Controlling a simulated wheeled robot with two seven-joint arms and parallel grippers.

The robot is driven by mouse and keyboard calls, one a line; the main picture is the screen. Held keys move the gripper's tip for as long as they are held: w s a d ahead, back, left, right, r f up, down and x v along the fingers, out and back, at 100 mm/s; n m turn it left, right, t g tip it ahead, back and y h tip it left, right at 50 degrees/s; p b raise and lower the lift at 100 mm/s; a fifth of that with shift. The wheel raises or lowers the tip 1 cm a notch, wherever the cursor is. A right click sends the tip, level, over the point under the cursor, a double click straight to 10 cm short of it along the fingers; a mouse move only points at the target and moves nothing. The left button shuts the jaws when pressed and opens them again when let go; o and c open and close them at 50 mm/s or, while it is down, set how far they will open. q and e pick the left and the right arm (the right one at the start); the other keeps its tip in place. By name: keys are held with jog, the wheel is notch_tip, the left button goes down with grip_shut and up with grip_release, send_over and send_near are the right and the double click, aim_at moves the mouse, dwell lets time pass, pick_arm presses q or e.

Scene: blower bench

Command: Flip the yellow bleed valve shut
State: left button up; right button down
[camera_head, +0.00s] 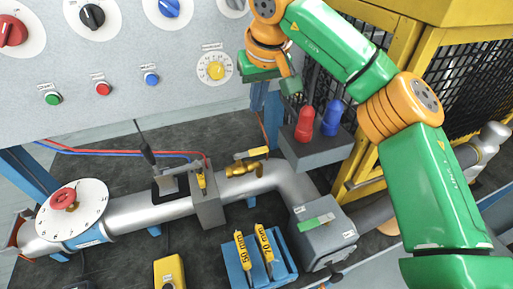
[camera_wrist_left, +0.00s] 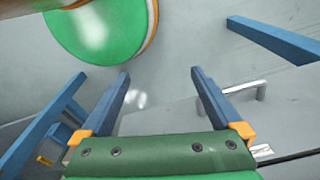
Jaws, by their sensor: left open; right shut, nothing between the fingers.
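The bleed valve is a small brass fitting (camera_head: 243,169) on top of the silver pipe, with a yellow lever handle (camera_head: 252,153). In the head view the handle lies roughly level, along the pipe. My right gripper (camera_head: 262,100) hangs above and behind the valve, in front of the panel, apart from the handle. It is shut and empty; its fingertips are hard to make out against the blue parts behind. My left gripper (camera_wrist_left: 160,76) shows only in the left wrist view, open and empty, away from the valve.
A grey box with a yellow lever (camera_head: 201,181) stands left of the valve. A red and a blue knob (camera_head: 331,119) stand on a grey block to the right. A blue holder (camera_head: 236,276) carries yellow tags in front. The yellow cage (camera_head: 400,50) is at the right.

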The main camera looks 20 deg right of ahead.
aim_at(258, 151)
pick_arm(q)
jog(key=shift+w+f, duration=0.1)
jog(key=shift+f, duration=0.35)
pick_arm(e)
jog(key=shift+w+f, duration=0.3)
jog(key=shift+f, duration=0.3)
pick_arm(q)
notch_tip(258, 151, up, 3)
jog(key=p, duration=0.2)
jog(key=shift+f+p, duration=0.15)
jog(key=shift+p, duration=0.2)
pick_arm(e)
notch_tip(258, 151, down, 9)
jog(key=s, duration=0.1)
jog(key=shift+f, duration=0.2)
pick_arm(q)
jog(key=shift+w, duration=0.1)
